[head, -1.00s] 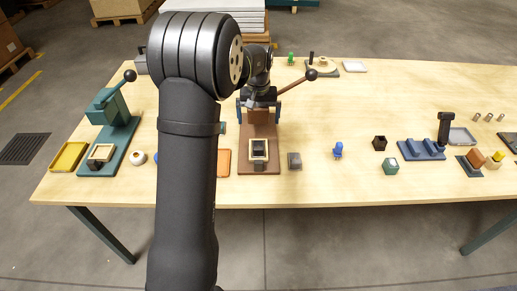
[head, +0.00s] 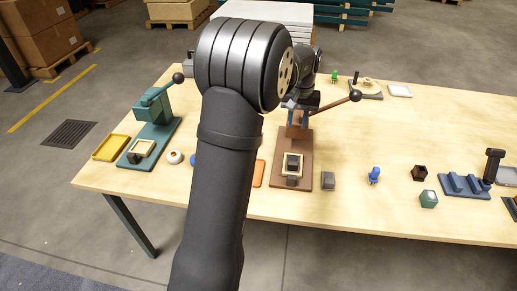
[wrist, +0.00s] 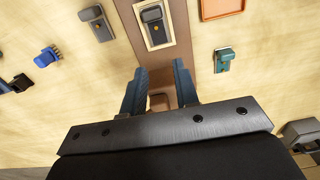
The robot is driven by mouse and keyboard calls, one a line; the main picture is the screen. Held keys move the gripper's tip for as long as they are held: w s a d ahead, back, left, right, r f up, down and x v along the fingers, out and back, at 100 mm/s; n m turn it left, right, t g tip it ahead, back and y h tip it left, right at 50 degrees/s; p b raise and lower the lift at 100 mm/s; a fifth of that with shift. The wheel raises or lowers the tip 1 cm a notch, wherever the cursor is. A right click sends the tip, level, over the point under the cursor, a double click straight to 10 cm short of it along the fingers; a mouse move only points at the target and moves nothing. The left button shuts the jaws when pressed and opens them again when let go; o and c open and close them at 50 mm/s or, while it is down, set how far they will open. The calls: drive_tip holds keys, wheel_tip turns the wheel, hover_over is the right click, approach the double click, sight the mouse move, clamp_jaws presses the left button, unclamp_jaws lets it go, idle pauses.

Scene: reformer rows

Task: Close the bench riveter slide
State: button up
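A brown bench machine in the middle of the table has a long base plate (head: 303,183), a lever with a black ball knob (head: 355,96) pointing right, and a cream-framed slide (head: 301,164) near the plate's front end. A dark block sits inside the frame, with a dark grip in front. The slide also shows in the wrist view (wrist: 144,31). No label marks it as the riveter. My gripper (wrist: 160,68) is open above the machine's rear part, its blue fingers apart and a brown block between them in view. Contact cannot be told. My arm hides part of the table.
A similar green machine (head: 152,105) with its own lever and framed slide stands at left, beside a yellow tray (head: 111,147). A grey block (head: 328,181), a blue figure (head: 374,175) and a blue rack (head: 465,187) lie to the right. Bare table lies between them.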

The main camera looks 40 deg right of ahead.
drive_tip(key=w+a+t, duration=0.1)
drive_tip(key=w, duration=0.1)
drive_tip(key=w+a+t, duration=0.1)
drive_tip(key=w+a, duration=0.1)
drive_tip(key=w+a+f+m+t, duration=0.1)
drive_tip(key=w+a+t, duration=0.1)
drive_tip(key=shift+a, duration=0.1)
clamp_jaws()
drive_tip(key=w+a+m+t+h, duration=0.3)
drive_tip(key=a+m+t, duration=0.1)
drive_tip(key=s+a+f+m+g+h, duration=0.1)
drive_tip(key=s+a+f+m+g, duration=0.2)
drive_tip(key=s, duration=0.4)
drive_tip(key=s+a+f+m+g+h, duration=0.2)
drive_tip(key=s+a+m, duration=0.1)
drive_tip(key=s+m, duration=0.3)
drive_tip(key=s+a+f+m+g+h, duration=0.1)
drive_tip(key=s+a+f+m+g, duration=0.15)
drive_tip(key=s, duration=0.55)
approach(293, 185)
drive_tip(key=s+f, duration=0.1)
drive_tip(key=f, duration=0.1)
drive_tip(key=s+f, duration=0.1)
drive_tip(key=f, duration=0.1)
drive_tip(key=shift+s+a, duration=0.15)
drive_tip(key=shift+s, duration=0.25)
drive_tip(key=shift+w+d, duration=0.8)
drive_tip(key=shift+w, duration=0.05)
drive_tip(key=shift+w+d, duration=0.6)
